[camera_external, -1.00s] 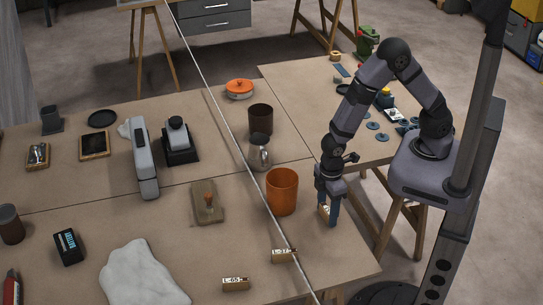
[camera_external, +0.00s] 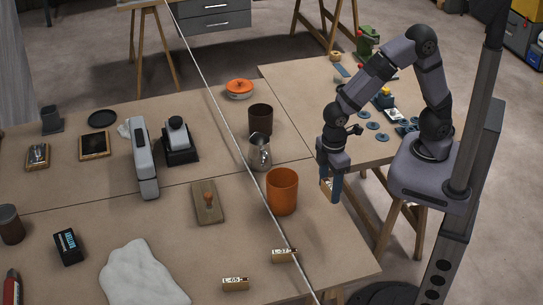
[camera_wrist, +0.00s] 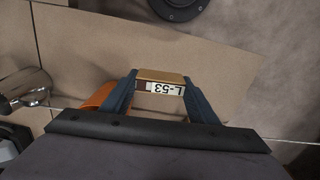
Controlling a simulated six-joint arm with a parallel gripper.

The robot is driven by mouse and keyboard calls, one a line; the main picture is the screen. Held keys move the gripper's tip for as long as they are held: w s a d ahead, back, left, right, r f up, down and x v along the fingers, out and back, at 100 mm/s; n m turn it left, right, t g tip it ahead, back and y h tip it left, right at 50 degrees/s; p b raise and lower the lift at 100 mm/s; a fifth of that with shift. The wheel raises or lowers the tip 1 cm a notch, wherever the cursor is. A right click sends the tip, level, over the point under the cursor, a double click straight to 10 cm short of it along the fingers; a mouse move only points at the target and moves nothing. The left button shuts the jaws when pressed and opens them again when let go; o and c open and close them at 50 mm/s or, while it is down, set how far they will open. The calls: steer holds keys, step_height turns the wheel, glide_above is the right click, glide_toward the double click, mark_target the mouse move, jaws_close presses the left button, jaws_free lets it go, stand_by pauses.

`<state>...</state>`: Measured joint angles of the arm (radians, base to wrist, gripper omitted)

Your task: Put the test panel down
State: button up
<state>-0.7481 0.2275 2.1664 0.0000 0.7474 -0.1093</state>
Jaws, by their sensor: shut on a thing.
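My gripper (camera_external: 331,190) is shut on a small tan test panel (camera_external: 325,187) and holds it above the right part of the front table (camera_external: 340,245). In the wrist view the panel (camera_wrist: 160,76) sits between both fingers of my gripper (camera_wrist: 160,90), its white label reading L-53 upside down. In the external view the fingers partly hide the panel. Two similar tan panels, one marked L-57 (camera_external: 284,256) and one L-65 (camera_external: 236,284), stand near the table's front edge, apart from my gripper.
An orange cup (camera_external: 282,192) stands just left of my gripper, with a metal pitcher (camera_external: 260,155) and a dark cup (camera_external: 261,120) behind it. A taut pale line (camera_external: 235,130) crosses the view. Bare tabletop lies right of the L-57 panel.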

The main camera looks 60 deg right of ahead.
steer(key=shift+w+d, duration=0.25)
steer(key=w+d+f+m, duration=0.1)
steer(key=w+d+m, duration=0.3)
steer(key=d, duration=0.8)
steer(key=w+d+f+m+p, duration=0.1)
steer(key=w+d+m, duration=0.4)
steer(key=d, duration=0.7)
steer(key=w+d+f+m, duration=0.2)
steer(key=w+d+m, duration=0.2)
steer(key=d, duration=0.8)
steer(key=w+d+r+m, duration=0.2)
steer(key=w+r+m, duration=0.2)
steer(key=w+m, duration=0.1)
steer(key=shift+d+m, duration=0.15)
steer(key=shift+m, duration=0.25)
steer(key=shift+f+p, duration=1.25)
steer(key=shift+f, duration=3.65)
steer(key=shift+f, duration=0.1)
